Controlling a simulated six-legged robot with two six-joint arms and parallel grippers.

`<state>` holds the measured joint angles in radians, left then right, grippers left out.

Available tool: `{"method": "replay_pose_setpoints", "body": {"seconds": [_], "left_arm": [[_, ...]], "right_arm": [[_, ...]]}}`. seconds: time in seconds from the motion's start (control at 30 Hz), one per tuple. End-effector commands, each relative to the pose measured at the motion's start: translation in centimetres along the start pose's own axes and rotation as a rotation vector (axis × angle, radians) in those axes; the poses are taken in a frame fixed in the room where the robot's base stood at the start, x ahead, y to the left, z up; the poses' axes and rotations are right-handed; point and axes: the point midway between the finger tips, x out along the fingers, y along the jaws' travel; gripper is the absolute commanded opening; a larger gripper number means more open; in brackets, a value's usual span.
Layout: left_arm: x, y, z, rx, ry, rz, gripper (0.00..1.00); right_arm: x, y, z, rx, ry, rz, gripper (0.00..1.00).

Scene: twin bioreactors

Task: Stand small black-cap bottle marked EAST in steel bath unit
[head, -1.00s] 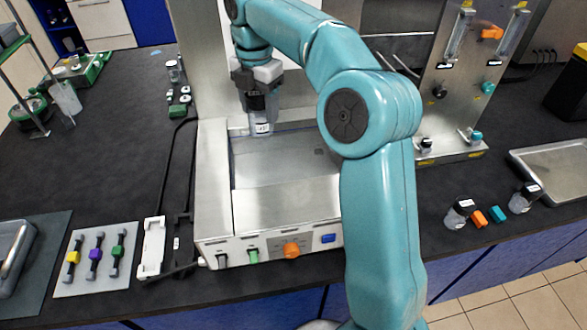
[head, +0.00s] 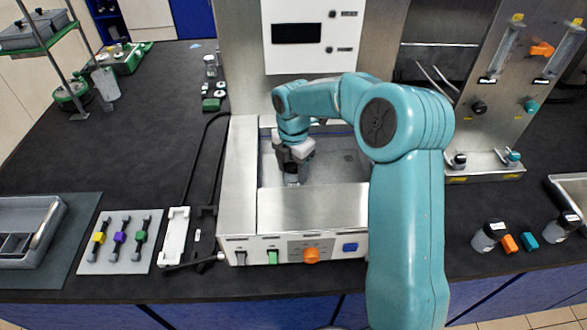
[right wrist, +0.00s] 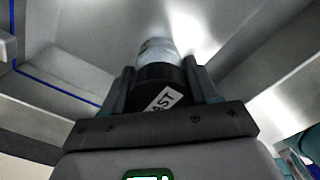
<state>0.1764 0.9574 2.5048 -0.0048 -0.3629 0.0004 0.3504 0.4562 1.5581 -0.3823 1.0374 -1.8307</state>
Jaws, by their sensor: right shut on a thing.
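The steel bath unit (head: 312,210) stands at mid-counter, with an open basin behind its front ledge. My right gripper (head: 291,168) is down inside the basin, near its left side, shut on a small bottle (head: 291,180). In the right wrist view the gripper (right wrist: 160,88) grips the bottle's black cap (right wrist: 158,82). A white label on the cap shows letters ending in ST; the rest is cut off. The clear bottle body (right wrist: 157,50) points at the steel basin floor. I cannot tell whether it touches the floor. My left gripper is not in view.
A valve panel (head: 515,90) is at the back right. A mat with coloured connectors (head: 119,242) lies left of the bath.

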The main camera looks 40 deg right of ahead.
Motion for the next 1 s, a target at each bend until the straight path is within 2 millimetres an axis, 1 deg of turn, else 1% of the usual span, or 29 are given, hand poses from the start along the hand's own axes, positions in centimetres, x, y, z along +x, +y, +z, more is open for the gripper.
{"method": "replay_pose_setpoints", "body": {"seconds": [0.03,0.1,0.37,0.5,0.53,0.57,0.6,0.87,0.97,1.0], "left_arm": [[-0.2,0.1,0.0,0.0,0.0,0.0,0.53],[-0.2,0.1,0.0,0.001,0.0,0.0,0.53],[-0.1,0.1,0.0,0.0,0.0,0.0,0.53],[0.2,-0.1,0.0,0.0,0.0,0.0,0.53],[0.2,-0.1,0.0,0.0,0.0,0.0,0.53],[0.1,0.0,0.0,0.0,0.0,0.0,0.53],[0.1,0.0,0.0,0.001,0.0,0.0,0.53],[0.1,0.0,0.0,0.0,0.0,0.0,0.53],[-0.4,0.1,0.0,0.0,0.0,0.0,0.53],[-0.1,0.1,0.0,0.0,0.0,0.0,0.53]], "right_arm": [[0.6,-0.1,0.1,0.001,0.001,-0.002,0.23],[1.1,0.0,0.1,0.001,0.001,0.0,0.23],[1.3,0.0,0.1,0.001,0.0,0.002,0.23],[1.8,0.0,0.1,0.001,0.0,0.001,0.23],[1.8,0.0,0.1,0.001,0.0,0.001,0.62],[1.7,0.0,0.1,0.001,0.0,0.001,0.72],[1.7,0.0,0.1,0.001,0.0,0.001,0.84],[1.6,0.0,0.1,0.001,0.0,0.001,0.84],[1.0,0.0,0.1,0.001,0.0,0.002,0.84],[0.8,0.1,0.1,0.001,-0.001,0.003,0.84]]}}
